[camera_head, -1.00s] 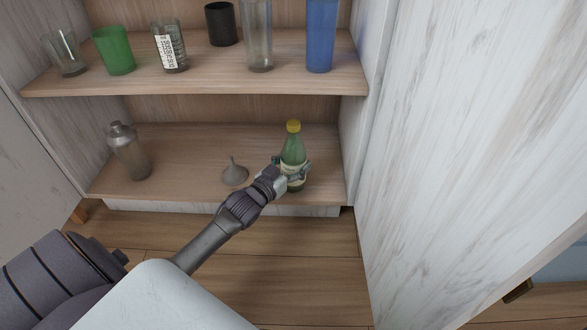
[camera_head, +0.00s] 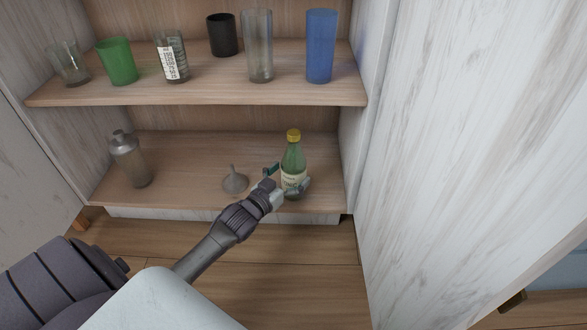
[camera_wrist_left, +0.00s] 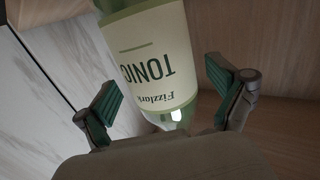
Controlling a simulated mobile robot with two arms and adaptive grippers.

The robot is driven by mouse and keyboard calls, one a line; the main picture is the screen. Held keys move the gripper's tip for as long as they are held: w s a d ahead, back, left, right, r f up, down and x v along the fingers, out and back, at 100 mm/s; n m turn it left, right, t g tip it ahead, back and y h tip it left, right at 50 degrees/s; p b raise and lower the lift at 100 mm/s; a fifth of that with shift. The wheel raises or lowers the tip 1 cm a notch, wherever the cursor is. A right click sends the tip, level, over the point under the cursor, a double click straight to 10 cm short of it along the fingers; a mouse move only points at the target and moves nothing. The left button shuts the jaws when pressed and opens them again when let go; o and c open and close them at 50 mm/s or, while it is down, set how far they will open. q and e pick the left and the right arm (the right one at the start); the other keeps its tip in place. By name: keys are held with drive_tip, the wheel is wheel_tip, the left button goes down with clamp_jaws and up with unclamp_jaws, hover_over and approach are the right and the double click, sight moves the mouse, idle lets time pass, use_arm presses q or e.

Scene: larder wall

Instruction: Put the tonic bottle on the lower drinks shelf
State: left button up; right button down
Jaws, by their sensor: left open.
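The tonic bottle (camera_head: 293,160) is green with a yellow cap and a pale label. It stands upright on the lower shelf (camera_head: 190,150) near the right side. In the left wrist view the bottle (camera_wrist_left: 155,60) appears upside down, with the label reading "Fizzlark TONIC". My left gripper (camera_head: 288,178) is open, with its fingers apart on either side of the bottle near its lower part. In the left wrist view the fingers of the left gripper (camera_wrist_left: 165,95) show gaps to the bottle on both sides. My right gripper is not seen.
A grey funnel (camera_head: 235,182) stands left of the bottle, close to my left gripper. A metal shaker (camera_head: 131,160) is at the shelf's left. The upper shelf (camera_head: 210,92) holds several glasses and cups. A white cabinet wall (camera_head: 352,150) bounds the right side.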

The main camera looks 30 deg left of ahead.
use_arm(q)
drive_tip(key=s+p, duration=0.5)
drive_tip(key=s, duration=0.5)
drive_tip(key=shift+s+a+r, duration=0.15)
drive_tip(key=shift+a+r, duration=0.1)
drive_tip(key=shift+r, duration=0.05)
